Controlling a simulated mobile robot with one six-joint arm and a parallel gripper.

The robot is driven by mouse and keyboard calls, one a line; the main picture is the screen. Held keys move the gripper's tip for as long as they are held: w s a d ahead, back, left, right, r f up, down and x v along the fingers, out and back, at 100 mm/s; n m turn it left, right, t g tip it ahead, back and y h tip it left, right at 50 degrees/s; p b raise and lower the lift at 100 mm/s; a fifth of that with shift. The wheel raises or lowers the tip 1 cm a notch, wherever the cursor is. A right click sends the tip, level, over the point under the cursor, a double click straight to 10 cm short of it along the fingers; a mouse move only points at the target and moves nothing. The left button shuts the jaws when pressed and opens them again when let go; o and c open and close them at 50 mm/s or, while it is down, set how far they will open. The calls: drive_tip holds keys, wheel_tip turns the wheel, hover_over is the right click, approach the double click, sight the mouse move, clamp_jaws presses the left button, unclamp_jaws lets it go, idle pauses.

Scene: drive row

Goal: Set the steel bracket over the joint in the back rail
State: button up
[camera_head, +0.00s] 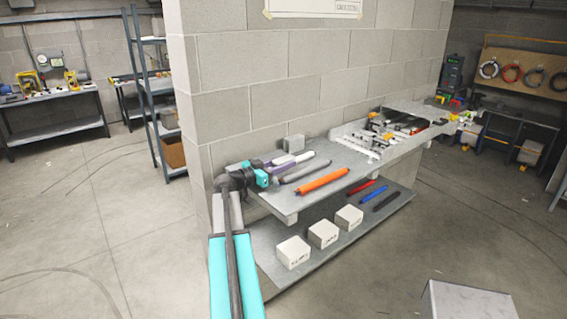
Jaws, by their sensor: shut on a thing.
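My gripper (288,161) is at the left end of the upper shelf, low over its surface and close to the block wall. It is shut on a small pale grey piece (304,156). It is too small to tell whether this piece is the steel bracket. A grey rail-like strip (357,143) with small fittings runs along the shelf further right, well apart from my gripper. I cannot make out which part is the back rail, and its joint is not clear at this size.
A grey cylinder (305,172) and an orange cylinder (324,182) lie beside my gripper on the upper shelf (283,204). A small grey block (293,143) stands behind it. The lower shelf (280,230) holds pale boxes (323,234) and coloured rods (378,192). Tools crowd the far right end.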

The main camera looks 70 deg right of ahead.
drive_tip(key=shift+f+b, duration=0.15)
drive_tip(key=shift+b, duration=0.15)
drive_tip(key=o, duration=1.1)
drive_tip(key=shift+r+p, duration=0.2)
drive_tip(key=shift+p, duration=0.1)
drive_tip(key=shift+w+a+f, duration=0.15)
drive_tip(key=shift+w+a, duration=0.05)
drive_tip(key=shift+a, duration=0.1)
drive_tip(key=b+v, duration=0.4)
drive_tip(key=v, duration=0.7)
drive_tip(key=shift+w+a+b, duration=0.1)
drive_tip(key=shift+a+b, duration=0.1)
drive_tip(key=shift+b, duration=0.1)
